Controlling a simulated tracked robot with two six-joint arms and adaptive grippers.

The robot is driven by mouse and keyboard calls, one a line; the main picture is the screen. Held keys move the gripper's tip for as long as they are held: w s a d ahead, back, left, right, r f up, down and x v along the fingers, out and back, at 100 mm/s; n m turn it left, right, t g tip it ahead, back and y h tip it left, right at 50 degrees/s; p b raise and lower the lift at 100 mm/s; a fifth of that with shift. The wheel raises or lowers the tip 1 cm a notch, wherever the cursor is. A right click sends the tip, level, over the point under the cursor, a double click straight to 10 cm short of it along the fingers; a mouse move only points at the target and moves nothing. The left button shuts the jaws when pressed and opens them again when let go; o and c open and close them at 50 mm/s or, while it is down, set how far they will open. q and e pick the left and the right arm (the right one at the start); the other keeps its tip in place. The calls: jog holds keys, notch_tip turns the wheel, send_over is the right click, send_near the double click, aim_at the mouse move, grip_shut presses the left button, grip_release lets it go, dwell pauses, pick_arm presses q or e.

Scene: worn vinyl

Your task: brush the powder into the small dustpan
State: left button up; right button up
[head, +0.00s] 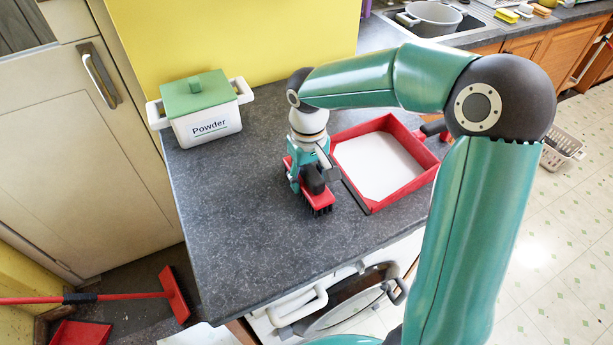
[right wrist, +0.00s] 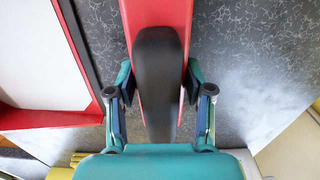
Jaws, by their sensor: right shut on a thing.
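A red brush (head: 320,201) with dark bristles is on the grey speckled worktop, left of the dustpan. My right gripper (head: 309,172) is shut on its black handle; the right wrist view shows the handle (right wrist: 158,85) between the two fingers. The red dustpan (head: 420,178) with a pale inside lies on the worktop; its dark edge faces the brush, with a small gap between. It also shows in the right wrist view (right wrist: 45,119). Loose powder is not clear; a whitish haze on the worktop could be powder or glare. My left gripper is not in view.
A white tub (head: 207,127) labelled "Powder", with a green lid, stands at the back left of the worktop. The front left worktop (head: 235,245) is clear. A red broom (head: 175,294) and another red dustpan (head: 80,335) are on the floor.

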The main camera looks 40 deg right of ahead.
aim_at(309, 166)
jog(key=shift+r+p, duration=2.75)
jog(key=shift+r, duration=0.75)
jog(key=shift+s, duration=0.1)
